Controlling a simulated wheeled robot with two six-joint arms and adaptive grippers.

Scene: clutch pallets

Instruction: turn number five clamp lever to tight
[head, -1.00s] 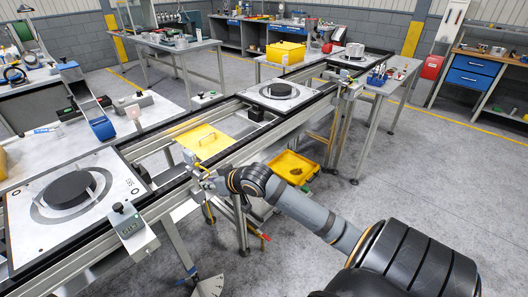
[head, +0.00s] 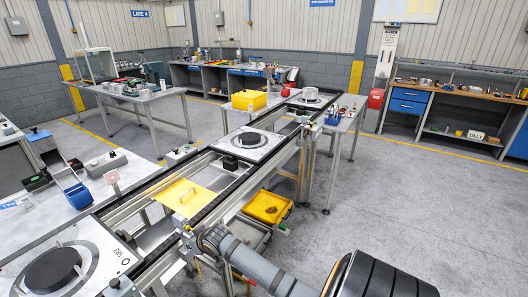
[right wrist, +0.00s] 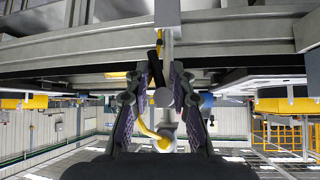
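My right arm reaches in from the lower right in the head view, with my right gripper (head: 190,238) at the near rail of the conveyor (head: 215,202), just in front of a yellow plate (head: 187,197). In the right wrist view the fingers of my right gripper (right wrist: 160,102) stand apart beneath the rail. A small grey round part with a dark upright piece (right wrist: 156,75) and a curved yellow piece (right wrist: 150,132) shows between them. Contact cannot be told. Which part is number five's clamp lever, and its position, cannot be read. My left gripper is not in view.
A pallet with a black disc (head: 53,270) sits on the line at the lower left, another (head: 249,139) farther along. A yellow bin (head: 268,206) is under the conveyor on the right. The grey floor at right is open.

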